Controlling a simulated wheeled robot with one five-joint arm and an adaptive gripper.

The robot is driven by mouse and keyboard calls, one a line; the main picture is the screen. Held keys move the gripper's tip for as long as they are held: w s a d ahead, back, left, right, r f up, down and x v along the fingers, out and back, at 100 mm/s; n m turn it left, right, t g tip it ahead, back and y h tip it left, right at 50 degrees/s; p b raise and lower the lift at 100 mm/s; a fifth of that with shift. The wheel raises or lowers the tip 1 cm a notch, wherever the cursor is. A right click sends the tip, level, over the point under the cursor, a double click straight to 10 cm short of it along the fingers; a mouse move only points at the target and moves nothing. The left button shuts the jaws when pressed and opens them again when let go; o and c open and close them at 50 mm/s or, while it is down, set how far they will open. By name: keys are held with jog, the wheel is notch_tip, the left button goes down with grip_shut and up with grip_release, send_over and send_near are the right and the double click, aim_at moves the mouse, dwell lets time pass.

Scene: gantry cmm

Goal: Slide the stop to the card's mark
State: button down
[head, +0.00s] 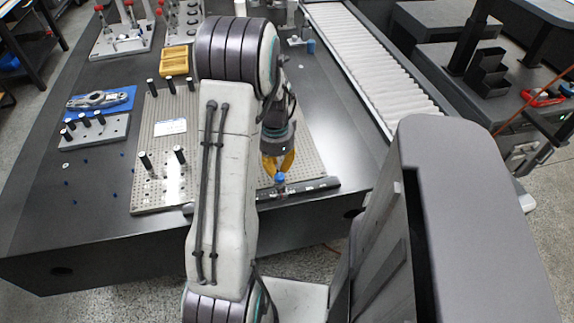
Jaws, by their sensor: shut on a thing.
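My gripper (279,165) has orange fingers and points down at the front edge of the perforated plate. It is shut on a small blue-topped stop (280,178), which sits on a dark rail (310,187). The rail runs left to right along the plate's front edge and carries small light marks to the right of the stop. My arm hides the rail's middle-left part. A white card (171,127) lies on the perforated plate left of my arm; its print is too small to read.
The perforated plate (150,197) bears several black-topped posts. A blue mat (100,103) with a metal part lies at the left. A yellow tray (174,61) stands farther back. A roller conveyor (365,55) runs along the right. The dark table is clear between rail and conveyor.

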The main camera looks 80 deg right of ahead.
jog(key=w+a, duration=0.1)
jog(key=w, duration=0.3)
jog(key=w+a, duration=0.1)
jog(key=w, duration=0.1)
jog(key=shift+w+a+b, duration=0.3)
jog(key=shift+w+a, duration=0.05)
jog(key=c, duration=1.2)
grip_release()
notch_tip(320, 180, up, 12)
